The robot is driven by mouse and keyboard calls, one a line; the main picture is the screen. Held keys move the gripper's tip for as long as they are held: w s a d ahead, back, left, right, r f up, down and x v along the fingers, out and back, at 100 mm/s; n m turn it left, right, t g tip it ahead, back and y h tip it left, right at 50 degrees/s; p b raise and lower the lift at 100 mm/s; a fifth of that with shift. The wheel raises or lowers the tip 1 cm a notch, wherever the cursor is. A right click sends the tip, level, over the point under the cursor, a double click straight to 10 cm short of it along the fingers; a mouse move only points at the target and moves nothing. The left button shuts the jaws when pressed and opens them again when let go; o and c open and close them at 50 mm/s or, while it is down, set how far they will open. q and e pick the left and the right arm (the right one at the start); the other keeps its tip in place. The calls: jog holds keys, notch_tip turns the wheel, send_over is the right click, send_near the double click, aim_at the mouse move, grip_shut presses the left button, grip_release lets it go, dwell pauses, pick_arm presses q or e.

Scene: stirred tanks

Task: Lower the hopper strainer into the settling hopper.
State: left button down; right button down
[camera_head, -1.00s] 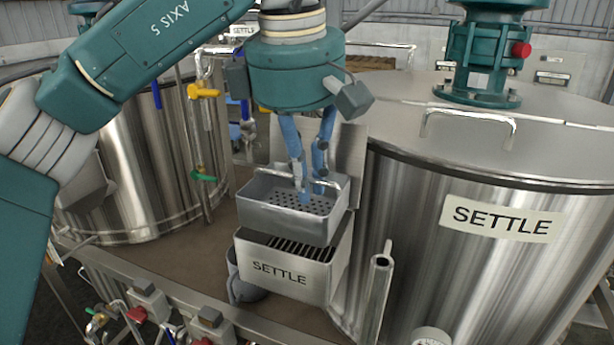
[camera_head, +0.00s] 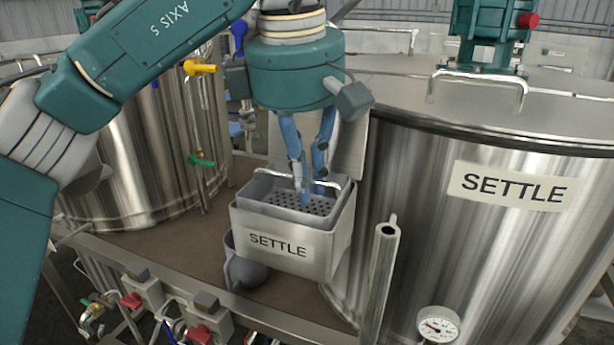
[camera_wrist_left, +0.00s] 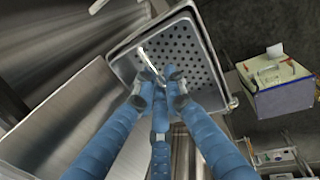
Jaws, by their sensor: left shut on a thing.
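The hopper strainer (camera_head: 318,207) is a grey metal basket with a perforated floor and a bar handle. It sits mostly inside the settling hopper (camera_head: 279,246), a steel box labelled SETTLE, with its rim just above the hopper's rim. My left gripper (camera_head: 306,196) reaches down from above, its blue fingers shut on the strainer's handle. In the left wrist view the strainer (camera_wrist_left: 196,50) shows its holes, with the gripper (camera_wrist_left: 158,84) at the handle. Whether the strainer touches the hopper's bottom is hidden. My right gripper is not in view.
A large steel tank labelled SETTLE (camera_head: 470,230) stands close on the right, with a vertical pipe (camera_head: 380,275) in front. Another steel tank (camera_head: 130,165) stands at the left. Valves with red handles (camera_head: 131,300) line the front edge. A grey scoop-like vessel (camera_head: 245,270) is below the hopper.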

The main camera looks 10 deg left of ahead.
pick_arm(q)
jog(key=shift+f+b, duration=1.25)
jog(key=shift+f, duration=0.8)
jog(key=c, duration=1.7)
grip_release()
jog(key=shift+c, duration=0.2)
notch_tip(320, 180, up, 12)
jog(key=s, duration=0.2)
jog(key=shift+a, duration=0.2)
jog(key=shift+s, duration=0.1)
notch_tip(320, 180, up, 10)
jog(key=p, duration=1.1)
jog(key=shift+p, duration=0.3)
